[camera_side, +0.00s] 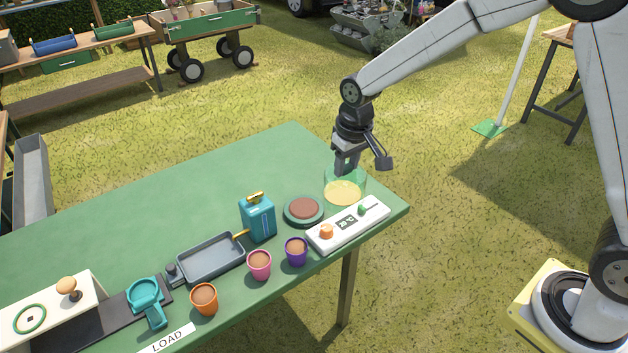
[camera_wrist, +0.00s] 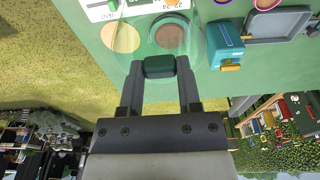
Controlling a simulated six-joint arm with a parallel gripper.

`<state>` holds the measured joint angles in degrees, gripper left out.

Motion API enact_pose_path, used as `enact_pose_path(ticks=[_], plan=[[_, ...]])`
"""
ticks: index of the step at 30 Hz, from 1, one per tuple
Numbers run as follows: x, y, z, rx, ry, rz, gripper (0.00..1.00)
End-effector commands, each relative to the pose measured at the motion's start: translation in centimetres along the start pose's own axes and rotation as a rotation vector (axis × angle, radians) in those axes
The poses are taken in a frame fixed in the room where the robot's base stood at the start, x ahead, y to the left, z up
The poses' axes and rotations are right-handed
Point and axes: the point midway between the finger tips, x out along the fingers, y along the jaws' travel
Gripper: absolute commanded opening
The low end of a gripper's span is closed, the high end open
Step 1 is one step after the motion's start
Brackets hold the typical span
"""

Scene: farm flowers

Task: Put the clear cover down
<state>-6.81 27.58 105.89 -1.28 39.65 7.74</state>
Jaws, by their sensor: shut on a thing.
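The clear cover (camera_side: 331,180) is a see-through, green-tinted round shell near the table's far right corner. Its faint outline also shows in the wrist view (camera_wrist: 200,45). My gripper (camera_side: 345,168) is shut on the cover's dark green knob (camera_wrist: 160,67), between both fingers. In the side view, the cover overlaps a pale yellow disc (camera_side: 343,193); I cannot tell whether it touches the table. In the wrist view, the yellow disc (camera_wrist: 121,38) lies to the left of a green-rimmed dish with a brown top (camera_wrist: 170,36). That dish (camera_side: 304,210) is uncovered in the side view.
A white panel with orange and green knobs (camera_side: 348,228) lies close in front. A teal can (camera_side: 257,217), a grey tray (camera_side: 211,258) and pots, including a purple one (camera_side: 296,252), stand to the left. The green table (camera_side: 200,190) is clear behind them.

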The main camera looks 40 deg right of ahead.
Motion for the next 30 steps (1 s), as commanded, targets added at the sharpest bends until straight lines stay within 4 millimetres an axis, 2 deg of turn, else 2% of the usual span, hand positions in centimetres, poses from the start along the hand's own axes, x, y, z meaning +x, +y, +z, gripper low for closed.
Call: enact_pose_path(ticks=[12, 17, 23, 30], plan=[[0.0, 0.0, 0.0, 0.000, 0.000, 0.000, 0.00], [0.1, 0.6, -0.1, 0.002, 0.000, 0.000, 0.00], [0.6, 3.4, -0.2, 0.006, -0.001, 0.001, 0.00], [1.3, 8.3, -0.1, 0.008, 0.000, 0.002, 0.00]])
